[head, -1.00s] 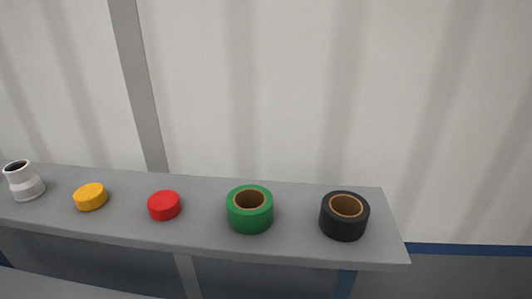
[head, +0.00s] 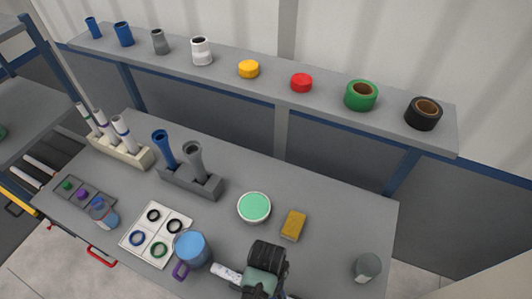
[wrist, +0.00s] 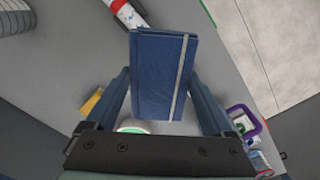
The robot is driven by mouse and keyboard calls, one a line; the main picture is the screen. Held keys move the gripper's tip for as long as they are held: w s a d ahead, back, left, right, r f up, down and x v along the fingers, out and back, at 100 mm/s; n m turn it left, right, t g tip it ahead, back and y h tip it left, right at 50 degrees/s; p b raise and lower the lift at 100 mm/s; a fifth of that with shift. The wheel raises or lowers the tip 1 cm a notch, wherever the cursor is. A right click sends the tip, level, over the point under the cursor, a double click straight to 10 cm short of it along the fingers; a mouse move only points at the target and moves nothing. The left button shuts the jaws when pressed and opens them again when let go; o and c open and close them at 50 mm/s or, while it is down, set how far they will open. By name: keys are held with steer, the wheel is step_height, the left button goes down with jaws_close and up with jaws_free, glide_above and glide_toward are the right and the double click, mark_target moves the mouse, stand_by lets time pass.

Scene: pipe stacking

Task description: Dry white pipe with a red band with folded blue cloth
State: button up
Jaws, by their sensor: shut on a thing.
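My gripper (wrist: 160,90) is shut on the folded blue cloth (wrist: 158,70), a dark blue block with a pale stripe near its right side. The cloth stands out between the fingers in the wrist view. The white pipe with a red band (wrist: 128,12) shows at the top of the wrist view, just beyond the cloth and partly cut off by the frame. I cannot tell whether they touch. In the head view my gripper (head: 262,282) is low over the bench front, and a white pipe (head: 226,273) lies to its left. The cloth is hidden there.
On the bench are a green-topped tub (head: 254,208), a yellow sponge (head: 293,226), a blue mug (head: 192,249), a white ring tray (head: 134,241), a grey fitting holder (head: 188,183) and a grey cup (head: 367,267). The shelf (head: 320,99) holds tapes, caps and fittings. The bench's right side is mostly clear.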

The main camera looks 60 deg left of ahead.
steer(key=shift+s, duration=0.15)
step_height(320, 180, down, 5)
steer(key=b, duration=0.5)
steer(key=shift+f, duration=0.15)
